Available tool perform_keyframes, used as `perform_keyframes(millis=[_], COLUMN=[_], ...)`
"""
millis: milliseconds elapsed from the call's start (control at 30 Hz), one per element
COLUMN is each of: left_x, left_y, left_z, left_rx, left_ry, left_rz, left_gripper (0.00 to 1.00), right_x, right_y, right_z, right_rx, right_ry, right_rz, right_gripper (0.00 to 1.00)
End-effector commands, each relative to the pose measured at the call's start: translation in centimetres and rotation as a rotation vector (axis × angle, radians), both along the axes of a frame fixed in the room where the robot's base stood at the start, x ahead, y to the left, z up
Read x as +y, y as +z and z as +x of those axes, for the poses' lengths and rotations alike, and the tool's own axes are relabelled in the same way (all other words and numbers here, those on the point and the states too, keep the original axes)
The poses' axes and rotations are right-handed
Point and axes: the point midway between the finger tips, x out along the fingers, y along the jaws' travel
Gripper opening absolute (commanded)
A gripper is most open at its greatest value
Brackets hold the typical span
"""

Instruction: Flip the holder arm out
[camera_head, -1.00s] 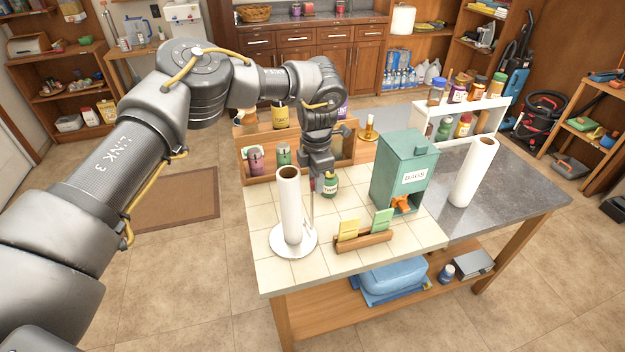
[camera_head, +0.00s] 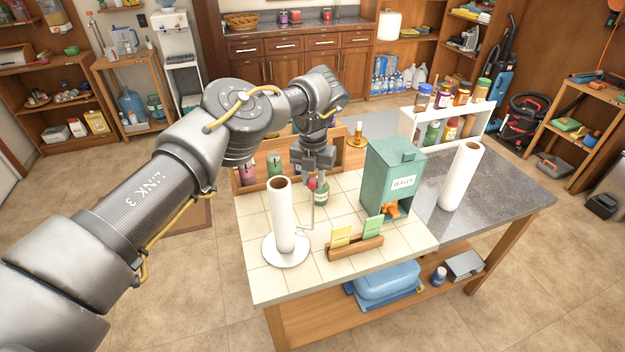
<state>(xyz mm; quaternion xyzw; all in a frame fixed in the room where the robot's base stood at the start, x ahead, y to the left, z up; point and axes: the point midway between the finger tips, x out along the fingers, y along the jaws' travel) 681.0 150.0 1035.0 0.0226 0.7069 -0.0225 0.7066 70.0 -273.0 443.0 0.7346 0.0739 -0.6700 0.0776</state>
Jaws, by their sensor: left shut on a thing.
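A white paper towel roll (camera_head: 281,215) stands upright on a round white holder base (camera_head: 287,256) at the front left of the tiled counter. The thin metal holder arm (camera_head: 313,214) stands upright just right of the roll, with a gap between them. Its low end bends left toward the base. My left gripper (camera_head: 314,184) points down and is shut on the upper part of the holder arm. The fingers hide the arm's top. My right gripper is not in view.
A wooden card holder (camera_head: 355,248) lies to the front right, and a teal bag dispenser (camera_head: 388,178) stands to the right. A second towel roll (camera_head: 460,177) stands on the grey counter.

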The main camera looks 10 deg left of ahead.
Motion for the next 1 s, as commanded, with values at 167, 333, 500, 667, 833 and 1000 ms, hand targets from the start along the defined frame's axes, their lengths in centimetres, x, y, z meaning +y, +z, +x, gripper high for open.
perform_keyframes(millis=[167,333,500,667,833,1000], left_x=[0.04,0.14,0.17,0.19,0.19,0.20], left_y=[0.07,0.05,0.05,0.05,0.06,0.03], left_z=[0.39,0.55,0.61,0.62,0.62,0.61], left_rx=[-0.002,-0.001,-0.001,-0.001,-0.001,-0.001], left_ry=[0.070,0.108,0.120,0.122,0.121,0.121], left_rz=[0.000,-0.001,-0.001,-0.001,-0.001,-0.001], left_gripper=[0.05,0.05,0.05,0.05,0.29,0.50], right_x=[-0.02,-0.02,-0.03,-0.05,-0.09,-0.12], right_y=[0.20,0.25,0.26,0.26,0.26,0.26], right_z=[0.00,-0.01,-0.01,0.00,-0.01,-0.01], right_rx=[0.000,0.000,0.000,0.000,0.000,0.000], right_ry=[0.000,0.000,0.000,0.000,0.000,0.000], right_rz=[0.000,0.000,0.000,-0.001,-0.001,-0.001], right_gripper=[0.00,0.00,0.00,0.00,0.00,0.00])
